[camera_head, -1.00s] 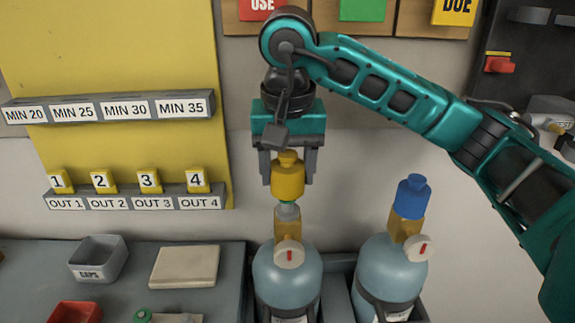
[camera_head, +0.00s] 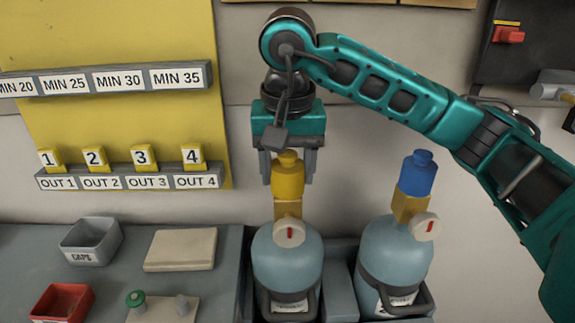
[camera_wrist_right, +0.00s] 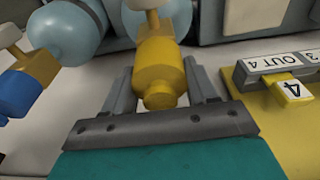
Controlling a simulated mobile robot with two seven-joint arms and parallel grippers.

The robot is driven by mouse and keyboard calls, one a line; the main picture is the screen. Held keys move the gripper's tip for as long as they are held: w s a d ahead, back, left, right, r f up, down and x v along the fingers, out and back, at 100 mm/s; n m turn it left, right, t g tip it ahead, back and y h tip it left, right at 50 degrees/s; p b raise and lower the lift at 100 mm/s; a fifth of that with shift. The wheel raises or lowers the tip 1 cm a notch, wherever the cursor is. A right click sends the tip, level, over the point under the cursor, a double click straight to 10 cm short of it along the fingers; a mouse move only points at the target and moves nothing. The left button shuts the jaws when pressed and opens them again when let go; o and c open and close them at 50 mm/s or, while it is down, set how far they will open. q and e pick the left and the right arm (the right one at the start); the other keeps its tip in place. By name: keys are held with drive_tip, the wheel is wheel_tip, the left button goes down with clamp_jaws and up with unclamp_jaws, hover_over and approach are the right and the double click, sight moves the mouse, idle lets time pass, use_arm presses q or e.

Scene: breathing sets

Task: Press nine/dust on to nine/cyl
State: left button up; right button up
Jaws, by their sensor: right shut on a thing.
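The yellow dust cap (camera_head: 287,188) is between the fingers of my right gripper (camera_head: 288,170), which is shut on it from above. The cap is upright on top of the brass valve of the left blue-grey cylinder (camera_head: 286,256). No gap shows between cap and valve, and the valve's outlet is hidden. In the right wrist view the yellow cap (camera_wrist_right: 158,72) sits between the two grey fingers, with the cylinder (camera_wrist_right: 160,14) beyond it. My left gripper is not in view.
A second cylinder (camera_head: 393,258) with a blue cap (camera_head: 417,174) stands close on the right. A grey caps bin (camera_head: 91,242), a pale block (camera_head: 181,250) and a red bin (camera_head: 62,303) are on the left bench. A yellow board (camera_head: 120,110) with labelled rails is behind.

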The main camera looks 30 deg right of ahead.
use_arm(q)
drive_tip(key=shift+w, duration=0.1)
use_arm(e)
drive_tip(key=shift+f, duration=0.1)
idle(0.3)
drive_tip(key=o, duration=1.1)
use_arm(q)
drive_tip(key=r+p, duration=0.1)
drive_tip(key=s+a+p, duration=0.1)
drive_tip(key=p, duration=0.1)
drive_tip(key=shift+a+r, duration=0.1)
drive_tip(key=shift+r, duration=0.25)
use_arm(e)
wheel_tip(320, 180, up, 13)
drive_tip(key=s, duration=0.1)
drive_tip(key=shift+s+a, duration=0.4)
drive_tip(key=shift+a, duration=0.05)
drive_tip(key=shift+f, duration=0.1)
